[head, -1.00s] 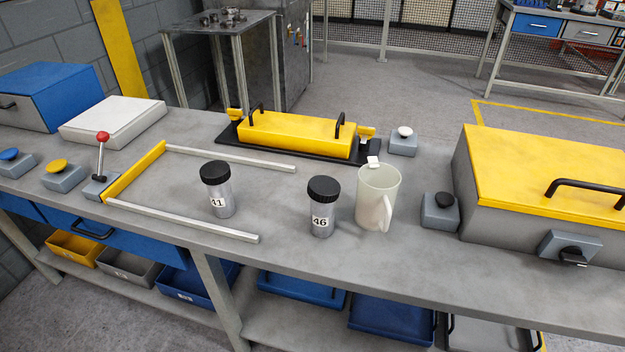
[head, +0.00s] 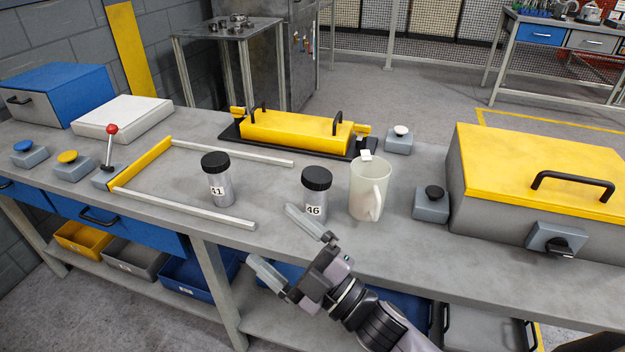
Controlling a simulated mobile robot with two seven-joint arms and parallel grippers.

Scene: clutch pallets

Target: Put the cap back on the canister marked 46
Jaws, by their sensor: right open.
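The canister marked 46 (head: 314,205) stands upright on the workbench, grey with a white label. Its black cap (head: 317,178) sits on its top; I cannot tell whether it is fastened. A similar canister marked 41 (head: 219,188) stands to the left, also with a black cap (head: 215,162) on it. My right gripper (head: 278,238) is open and empty at the bench's front edge, in front of canister 46. One finger lies near the foot of canister 46, and the picture does not show whether it touches. My left gripper is not in view.
A pale mug (head: 368,190) stands just right of canister 46. A grey switch box (head: 430,207) and a yellow-lidded box (head: 540,165) are further right. A yellow-ended rail frame (head: 140,168) surrounds canister 41's area. A yellow handled cover (head: 295,132) lies behind.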

